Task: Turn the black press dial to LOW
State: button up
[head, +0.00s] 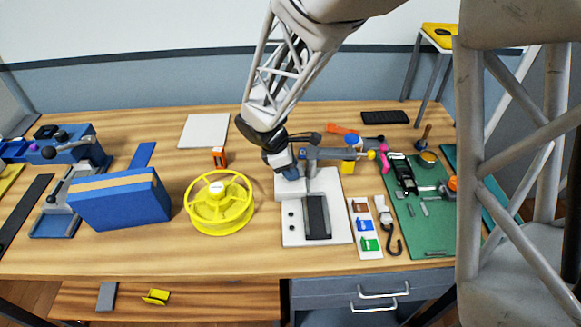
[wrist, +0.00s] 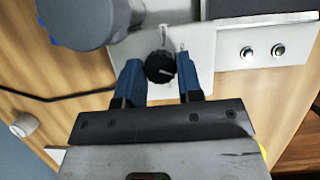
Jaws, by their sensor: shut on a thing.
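The black press dial (wrist: 158,66) is a small round knob with a pale pointer mark. It sits on the pale plate of the press (head: 292,232). In the wrist view my gripper (wrist: 160,78) has its two blue fingers on either side of the dial and is shut on it. In the head view my gripper (head: 289,172) is at the back left of the press and hides the dial. I cannot read LOW or any other label around the dial.
A yellow spoked wheel (head: 219,224) stands just left of the press, with a blue box (head: 118,200) farther left. A colour-marked card (head: 363,244), a hook (head: 391,240) and a green mat (head: 430,236) with tools lie to the right. Two round buttons (wrist: 262,52) sit on the press plate.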

jog(key=o, duration=0.6)
jog(key=shift+o, duration=0.2)
jog(key=shift+r, duration=0.1)
jog(key=v, duration=0.7)
jog(key=shift+r, duration=0.3)
jog(key=shift+a, duration=0.15)
jog(key=s+d+r+m+y, duration=0.1)
jog(key=s+d+r+m, duration=0.3)
jog(key=s+d+m, duration=0.2)
jog(key=s+d+r+m+t+y, duration=0.1)
jog(key=s+d+r+m, duration=0.4)
jog(key=s, duration=0.5)
jog(key=s+d+r+m+t+y, duration=0.1)
jog(key=s+d+r+m+y, duration=0.1)
jog(key=s+d+r+m, duration=0.2)
jog(key=shift+s+d+r+m+y, duration=0.3)
jog(key=shift+s+d+m, duration=1.45)
jog(key=shift+s, duration=0.35)
